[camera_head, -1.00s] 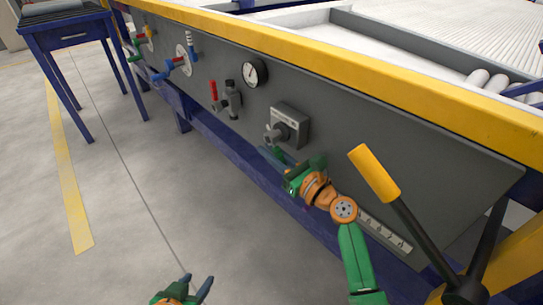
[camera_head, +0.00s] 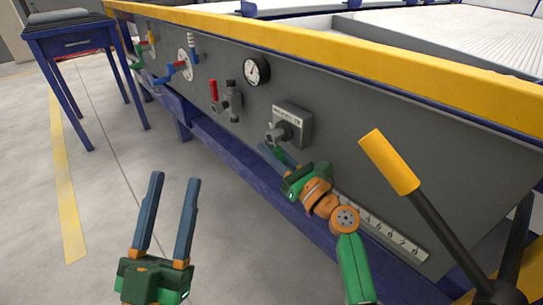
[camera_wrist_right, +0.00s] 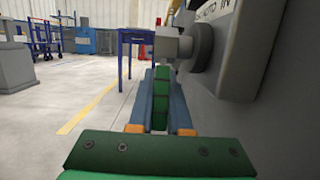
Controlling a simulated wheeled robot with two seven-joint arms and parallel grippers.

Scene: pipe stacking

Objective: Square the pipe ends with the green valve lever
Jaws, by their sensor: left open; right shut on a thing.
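A green lever grip (camera_wrist_right: 160,97) hangs below the grey knob of a control box (camera_head: 293,124) on the grey side panel. My right gripper (camera_head: 274,152) is shut on this grip; in the right wrist view its fingers lie on both sides of it. The head view shows only a little of the grip behind the fingers. My left gripper (camera_head: 175,180) is open and empty, fingers pointing up, over the floor in front of the panel. A pale ribbed surface (camera_head: 450,40), possibly pipes side by side, lies on top; no pipe ends are clear.
Left along the panel are a round gauge (camera_head: 257,71), a red-handled valve (camera_head: 214,92) and a blue lever (camera_head: 172,72). Another green lever (camera_head: 137,62) is at the far left. A yellow-handled lever (camera_head: 388,160) rises at right. A blue table (camera_head: 75,41) stands at left.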

